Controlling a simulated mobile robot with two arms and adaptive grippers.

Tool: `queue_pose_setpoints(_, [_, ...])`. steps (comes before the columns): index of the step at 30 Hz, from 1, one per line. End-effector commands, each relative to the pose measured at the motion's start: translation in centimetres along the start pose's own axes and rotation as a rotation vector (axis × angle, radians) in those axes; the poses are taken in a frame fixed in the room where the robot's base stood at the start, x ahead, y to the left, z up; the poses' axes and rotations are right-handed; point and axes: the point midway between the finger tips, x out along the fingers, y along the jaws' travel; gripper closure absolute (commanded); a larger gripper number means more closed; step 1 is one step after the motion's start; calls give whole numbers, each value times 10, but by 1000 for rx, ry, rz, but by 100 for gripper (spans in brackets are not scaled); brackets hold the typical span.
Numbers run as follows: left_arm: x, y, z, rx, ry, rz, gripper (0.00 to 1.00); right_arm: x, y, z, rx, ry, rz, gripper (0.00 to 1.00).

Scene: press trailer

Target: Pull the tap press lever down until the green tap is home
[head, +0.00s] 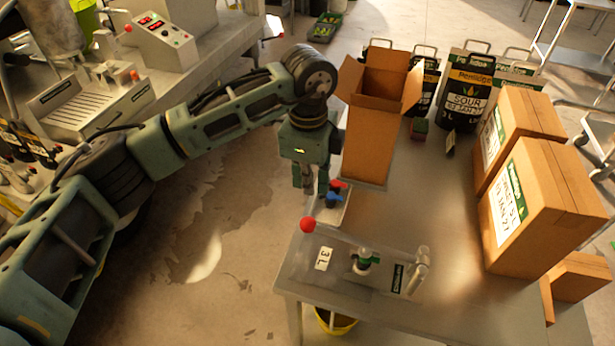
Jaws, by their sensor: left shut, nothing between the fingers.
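The tap press (396,278) stands at the near left end of the steel table. Its lever ends in a red ball knob (307,224), at the left of the press by the table's edge. The green tap (364,263) sits in the middle of the press, below a pale round part; I cannot tell how deep it is seated. My left gripper (312,188) points down, a little beyond the red knob in the picture and apart from it. It is shut and empty. My right gripper is out of view.
A small tray (328,212) with red and blue taps lies just beside my left gripper. An open carton (378,125) stands behind it. Closed cartons (545,205) line the table's right side. A black and yellow bag (465,92) stands at the back. The table's middle is clear.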

Motion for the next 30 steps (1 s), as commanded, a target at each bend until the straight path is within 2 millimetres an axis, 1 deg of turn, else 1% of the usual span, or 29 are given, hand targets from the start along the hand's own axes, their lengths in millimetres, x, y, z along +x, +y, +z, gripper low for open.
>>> queue_pose_setpoints(2, [-1,-1,5,-12,-19,-1,100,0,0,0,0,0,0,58])
queue_pose_setpoints(7, [5,0,4,-12,-18,0,100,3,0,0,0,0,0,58])
queue_pose_setpoints(30, [44,0,4,-9,-15,0,100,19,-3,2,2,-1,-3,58])
